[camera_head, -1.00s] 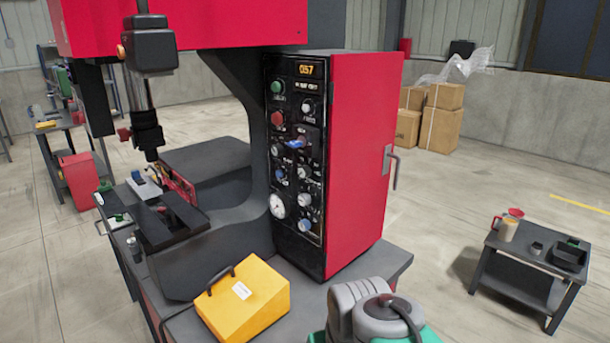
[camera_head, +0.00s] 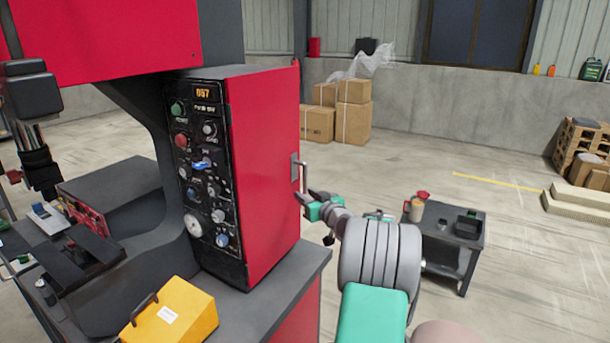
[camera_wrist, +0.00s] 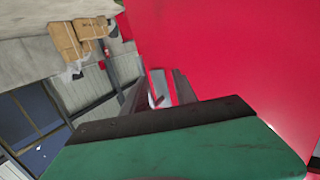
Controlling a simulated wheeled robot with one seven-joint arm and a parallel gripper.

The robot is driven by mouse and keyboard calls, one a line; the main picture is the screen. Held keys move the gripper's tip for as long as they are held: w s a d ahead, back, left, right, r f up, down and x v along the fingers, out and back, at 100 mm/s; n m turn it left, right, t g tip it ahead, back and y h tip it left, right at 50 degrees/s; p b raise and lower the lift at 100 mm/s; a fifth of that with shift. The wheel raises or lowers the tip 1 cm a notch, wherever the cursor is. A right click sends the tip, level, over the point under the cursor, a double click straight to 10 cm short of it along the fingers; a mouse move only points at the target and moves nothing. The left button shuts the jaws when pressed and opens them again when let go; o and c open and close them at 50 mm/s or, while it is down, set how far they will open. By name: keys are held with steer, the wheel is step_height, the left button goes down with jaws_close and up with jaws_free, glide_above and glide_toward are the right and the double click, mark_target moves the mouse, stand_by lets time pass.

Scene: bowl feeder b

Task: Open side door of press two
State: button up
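The press has a red side door (camera_head: 268,165), which looks closed against the dark control panel (camera_head: 205,170). A grey upright handle (camera_head: 295,168) sits near the door's right edge; its plate also shows in the wrist view (camera_wrist: 159,88). My gripper (camera_head: 304,196) is at the handle's lower part, reaching from the right. In the wrist view, its two dark fingers (camera_wrist: 156,92) stand apart with the handle area between them and the red door (camera_wrist: 230,60) beyond. I cannot tell whether a finger touches the handle.
A yellow box (camera_head: 175,315) with a black handle lies on the press base (camera_head: 275,310). A small dark table (camera_head: 465,230) with mugs stands right of my arm. Cardboard boxes (camera_head: 340,110) stand by the back wall. Floor to the door's right is mostly open.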

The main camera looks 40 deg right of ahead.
mark_target(306, 180)
steer(key=shift+t+h, duration=0.5)
steer(key=w+d+p, duration=0.1)
steer(key=w, duration=0.1)
steer(key=w+d+r+p, duration=0.1)
steer(key=w+d, duration=0.1)
steer(key=w+d+p, duration=0.1)
steer(key=w+d, duration=0.1)
steer(key=shift+w+r, duration=0.3)
steer(key=shift+w, duration=0.05)
steer(key=shift+a, duration=0.1)
jaws_close()
stand_by(0.5)
